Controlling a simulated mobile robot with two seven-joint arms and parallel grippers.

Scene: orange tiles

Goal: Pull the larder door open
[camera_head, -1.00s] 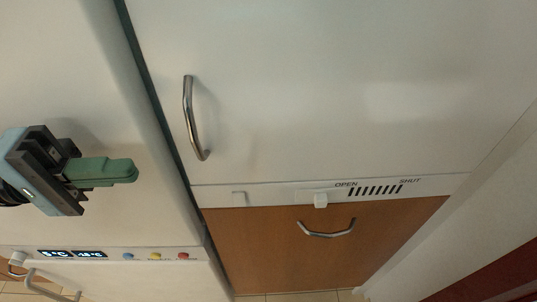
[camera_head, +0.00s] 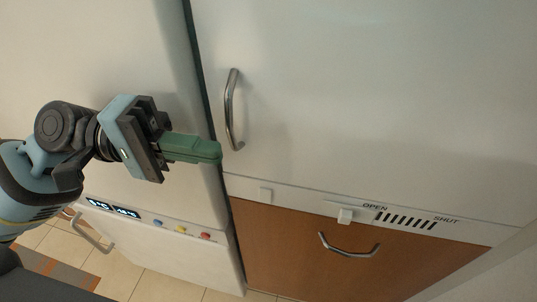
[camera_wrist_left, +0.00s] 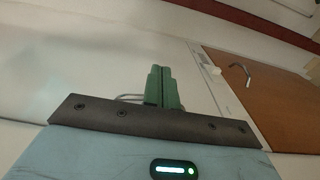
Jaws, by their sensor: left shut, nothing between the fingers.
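The white larder door (camera_head: 370,100) fills the upper right of the head view and looks closed. Its bent metal handle (camera_head: 229,110) stands upright near the door's left edge. My left gripper (camera_head: 219,152) has green fingers pressed together with nothing between them. Its tips are just left of the handle's lower end in the head view; I cannot tell whether they touch it. In the left wrist view the shut fingers (camera_wrist_left: 163,88) point at the white front, and a thin metal loop (camera_wrist_left: 130,97) shows partly hidden behind them. My right gripper is out of view.
Below the door is a strip with a white slider (camera_head: 345,215) marked OPEN and SHUT, above a wooden front (camera_head: 290,240) with its own handle (camera_head: 348,250). A white fridge-like unit (camera_head: 160,255) with displays and coloured buttons stands left. Tiled floor shows at lower left.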

